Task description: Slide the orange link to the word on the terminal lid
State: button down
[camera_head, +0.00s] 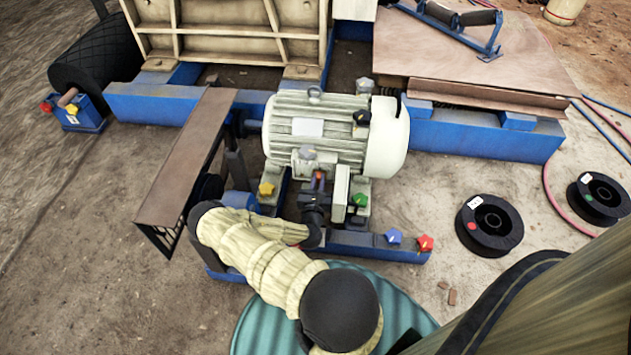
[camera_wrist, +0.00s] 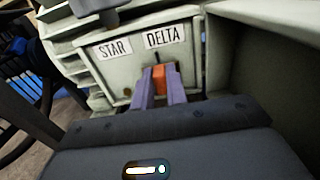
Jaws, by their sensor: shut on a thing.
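The orange link (camera_wrist: 159,78) sits between the two purple fingers of my gripper (camera_wrist: 160,86) in the wrist view, directly below the DELTA label (camera_wrist: 164,37). The gripper is shut on it. The STAR label (camera_wrist: 114,50) is to the left on the same pale panel (camera_wrist: 125,75), with a small brass-coloured spot below it. In the head view my gripper (camera_head: 318,188) is in front of the pale motor (camera_head: 335,130), and the link shows as a small orange-red spot at its tips. I cannot read any word on a lid in the head view.
A pale upright plate (camera_head: 341,192) stands close right of the gripper. Yellow (camera_head: 266,189), green (camera_head: 360,200), blue (camera_head: 394,236) and red (camera_head: 425,243) knobs surround the motor base. A brown guard (camera_head: 185,160) stands left of my arm. Black reels (camera_head: 489,225) lie on the ground at right.

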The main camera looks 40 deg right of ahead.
jog(key=c, duration=1.4)
grip_release()
jog(key=shift+s+d, duration=0.2)
jog(key=shift+s, duration=0.1)
jog(key=shift+w, duration=0.15)
